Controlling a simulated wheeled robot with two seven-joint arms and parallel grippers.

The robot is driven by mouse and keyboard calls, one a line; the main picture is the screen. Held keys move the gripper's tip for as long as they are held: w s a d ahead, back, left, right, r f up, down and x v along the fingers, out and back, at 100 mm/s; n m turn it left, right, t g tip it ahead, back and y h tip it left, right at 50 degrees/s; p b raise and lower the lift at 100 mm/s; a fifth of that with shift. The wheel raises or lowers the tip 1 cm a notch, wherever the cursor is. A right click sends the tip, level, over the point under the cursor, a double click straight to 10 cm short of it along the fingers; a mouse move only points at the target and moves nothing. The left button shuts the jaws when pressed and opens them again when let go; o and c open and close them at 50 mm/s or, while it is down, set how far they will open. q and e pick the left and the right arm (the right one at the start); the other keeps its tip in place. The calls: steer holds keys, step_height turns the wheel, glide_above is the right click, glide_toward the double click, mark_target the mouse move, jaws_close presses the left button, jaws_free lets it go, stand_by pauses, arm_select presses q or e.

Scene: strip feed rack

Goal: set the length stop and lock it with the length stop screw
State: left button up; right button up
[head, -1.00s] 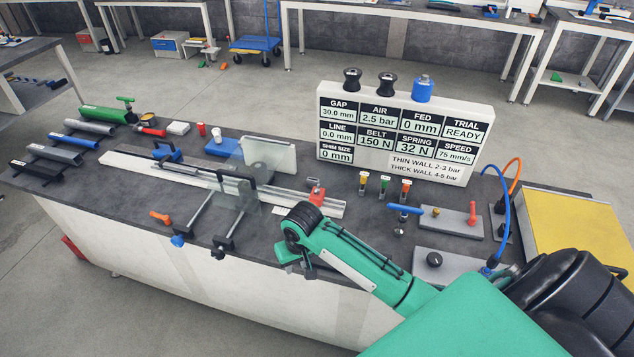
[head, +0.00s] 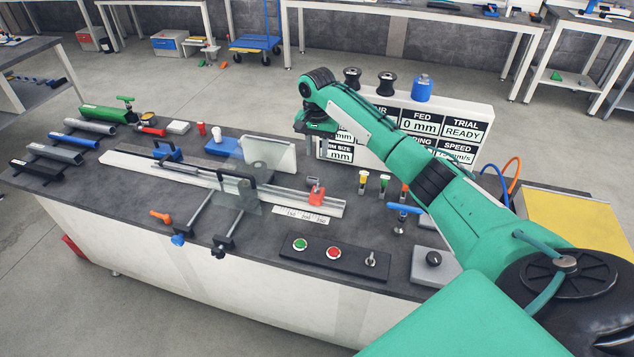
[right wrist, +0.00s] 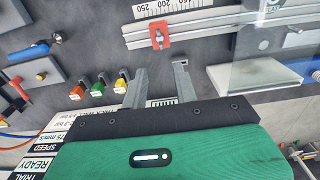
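The red length stop (head: 318,197) sits on the metal rail (head: 275,192) near its right end. In the right wrist view the red stop (right wrist: 160,35) is on the rail, with a metal screw (right wrist: 158,39) on it. A white number scale (head: 300,215) lies along the rail's near side. My right gripper (head: 316,126) is raised at the back of the bench, before the display board. In the right wrist view its fingers (right wrist: 160,82) are apart with nothing between them, and the stop is beyond the tips, not touching. My left gripper is out of view.
The display board (head: 470,165) stands behind the rail, partly hidden by my right arm. Small colored-top parts (head: 384,181) stand right of the stop. A clear shield (head: 232,190) covers the rail's middle. A button panel (head: 334,256) lies at the front edge.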

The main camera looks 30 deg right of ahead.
mark_target(317, 186)
step_height(317, 186, down, 12)
steer(key=p, duration=0.3)
steer(key=shift+f, duration=0.7)
jaws_close()
